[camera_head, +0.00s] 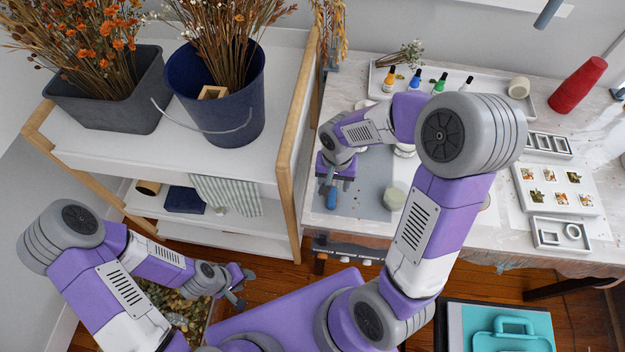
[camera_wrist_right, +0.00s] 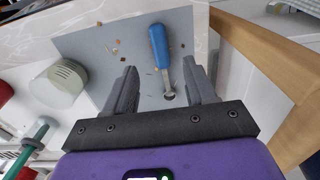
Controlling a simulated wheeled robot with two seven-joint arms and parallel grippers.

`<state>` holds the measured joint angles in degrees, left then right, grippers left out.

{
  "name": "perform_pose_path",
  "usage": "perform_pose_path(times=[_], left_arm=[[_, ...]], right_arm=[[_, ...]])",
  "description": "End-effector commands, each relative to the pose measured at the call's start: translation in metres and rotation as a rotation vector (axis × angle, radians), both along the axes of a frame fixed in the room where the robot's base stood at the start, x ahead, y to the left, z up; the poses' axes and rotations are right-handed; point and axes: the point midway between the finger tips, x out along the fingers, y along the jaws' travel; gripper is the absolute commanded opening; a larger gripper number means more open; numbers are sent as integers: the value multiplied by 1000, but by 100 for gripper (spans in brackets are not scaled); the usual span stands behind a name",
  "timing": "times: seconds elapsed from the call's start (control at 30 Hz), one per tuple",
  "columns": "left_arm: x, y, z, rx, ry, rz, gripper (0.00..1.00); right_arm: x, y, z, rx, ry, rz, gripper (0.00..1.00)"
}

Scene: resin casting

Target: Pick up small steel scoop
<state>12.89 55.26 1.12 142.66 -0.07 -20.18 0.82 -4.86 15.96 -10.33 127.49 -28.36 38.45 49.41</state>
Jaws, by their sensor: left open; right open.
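A small tool with a blue handle (camera_wrist_right: 159,45) and a short metal end (camera_wrist_right: 168,88) lies on a grey mat (camera_wrist_right: 97,47) in the right wrist view; I take it for the small steel scoop. My right gripper (camera_wrist_right: 160,68) is open, with one finger on each side of the tool, apart from it. In the head view the blue handle (camera_head: 331,198) shows just below my right gripper (camera_head: 336,183), which partly hides the tool. My left gripper (camera_head: 241,287) is open and empty, low beside the white shelf.
A wooden-framed shelf (camera_head: 230,155) with planters borders the table's left. Bottles on a tray (camera_head: 480,93) and white molds (camera_head: 555,188) lie further back and right.

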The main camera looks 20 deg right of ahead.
Motion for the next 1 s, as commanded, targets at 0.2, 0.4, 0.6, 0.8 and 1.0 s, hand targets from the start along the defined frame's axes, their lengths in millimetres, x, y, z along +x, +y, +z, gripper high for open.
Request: perform_pose_path(times=[0.2, 0.4, 0.6, 0.8, 1.0], left_arm=[[-1, 0, -5, 0, 1, -2, 43], [-1, 0, -10, 0, 1, 0, 43], [0, 0, -12, 0, 1, 0, 43], [-1, 0, -12, 0, 1, 0, 43], [0, 0, -12, 0, 1, 0, 43]], right_arm=[[2, 0, -27, 0, 4, 2, 55], [7, 2, -58, 0, 6, 6, 55], [7, 2, -69, 1, 1, 6, 55], [7, 2, -69, 1, 1, 5, 52], [7, 2, -68, 1, 1, 5, 22]])
